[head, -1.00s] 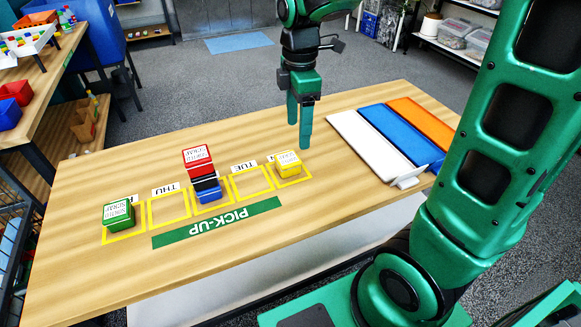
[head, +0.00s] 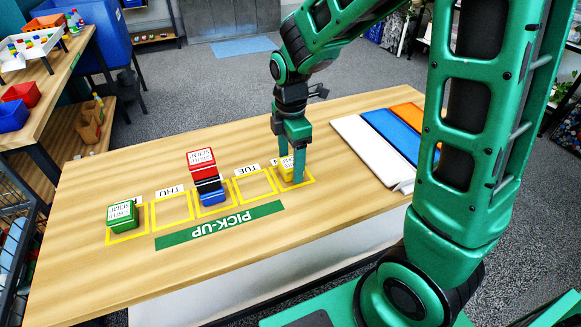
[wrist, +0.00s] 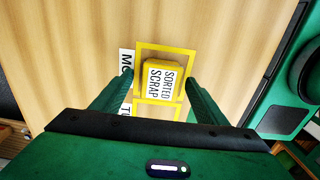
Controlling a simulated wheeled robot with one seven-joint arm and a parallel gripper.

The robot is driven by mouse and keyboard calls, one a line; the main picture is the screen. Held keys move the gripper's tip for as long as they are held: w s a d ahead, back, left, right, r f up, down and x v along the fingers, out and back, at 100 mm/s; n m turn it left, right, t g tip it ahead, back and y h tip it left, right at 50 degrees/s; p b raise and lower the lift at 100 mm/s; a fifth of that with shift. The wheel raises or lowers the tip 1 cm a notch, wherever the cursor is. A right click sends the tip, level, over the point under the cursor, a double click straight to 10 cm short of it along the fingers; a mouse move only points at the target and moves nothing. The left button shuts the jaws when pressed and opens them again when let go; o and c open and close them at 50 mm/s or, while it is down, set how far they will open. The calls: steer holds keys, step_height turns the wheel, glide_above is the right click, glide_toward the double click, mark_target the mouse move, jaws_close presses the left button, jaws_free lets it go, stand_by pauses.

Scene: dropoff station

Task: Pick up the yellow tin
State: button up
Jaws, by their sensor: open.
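The yellow tin (head: 287,168) sits in the rightmost yellow-outlined square on the wooden table (head: 90,262). Its white label reads "SORTED SCRAP" in the wrist view, where the tin (wrist: 161,82) lies between my fingers. My gripper (head: 290,172) is open, with one finger on each side of the tin. In the wrist view the fingers of my gripper (wrist: 160,82) stand apart, with a gap beside the tin. The head view shows the tin partly hidden behind a finger.
A red tin (head: 201,160) stands on a black and a blue tin (head: 215,196) in the middle square. A green tin (head: 122,217) sits in the leftmost square. White, blue and orange panels (head: 358,147) lie to the right. Two squares between the tins are empty.

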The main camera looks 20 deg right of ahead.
steer(key=shift+f, duration=0.65)
steer(key=c, duration=1.3)
steer(key=shift+r, duration=0.1)
